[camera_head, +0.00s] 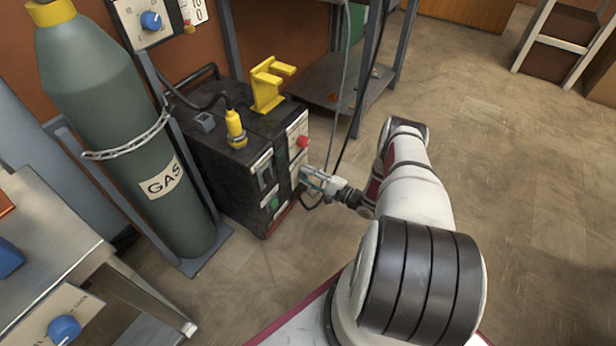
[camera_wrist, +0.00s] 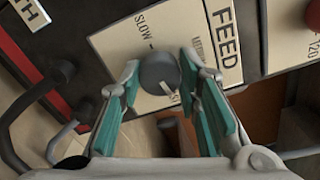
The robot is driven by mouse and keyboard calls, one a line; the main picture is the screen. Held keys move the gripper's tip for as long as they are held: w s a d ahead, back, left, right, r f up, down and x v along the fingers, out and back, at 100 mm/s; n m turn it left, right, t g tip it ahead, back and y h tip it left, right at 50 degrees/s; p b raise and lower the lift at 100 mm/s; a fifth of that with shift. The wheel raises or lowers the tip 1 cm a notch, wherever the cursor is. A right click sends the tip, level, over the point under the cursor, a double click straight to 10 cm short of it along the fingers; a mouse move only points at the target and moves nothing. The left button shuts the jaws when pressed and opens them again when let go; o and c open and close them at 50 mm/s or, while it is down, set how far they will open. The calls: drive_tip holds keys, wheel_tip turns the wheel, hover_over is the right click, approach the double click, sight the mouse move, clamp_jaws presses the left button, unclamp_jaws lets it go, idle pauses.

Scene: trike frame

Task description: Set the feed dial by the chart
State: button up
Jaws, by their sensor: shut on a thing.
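The feed dial (camera_wrist: 158,74) is a dark grey round knob on a cream plate marked FEED and SLOW in the wrist view. A white mark shows on its lower right side. My gripper (camera_wrist: 160,68) has its two teal-padded fingers on either side of the dial and is shut on it. Part of the plate's lettering is hidden by a finger. In the head view my gripper (camera_head: 312,180) is at the front face of the black machine (camera_head: 225,165), hiding the dial there. I cannot make out a chart clearly.
A red knob (camera_head: 303,141) sits above my gripper on the machine, near a plate with 120 in the wrist view. Black cables hang close by. A gas cylinder (camera_head: 110,120) and a bench (camera_head: 50,225) stand left. Open floor (camera_head: 530,190) lies right.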

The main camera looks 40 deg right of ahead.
drive_tip(key=shift+m, duration=1.1)
drive_tip(key=o, duration=1.1)
drive_tip(key=shift+o, duration=0.2)
drive_tip(key=shift+s+d, duration=0.1)
drive_tip(key=shift+s, duration=0.05)
drive_tip(key=v, duration=1.1)
drive_tip(key=shift+s, duration=0.4)
drive_tip(key=shift+d, duration=0.1)
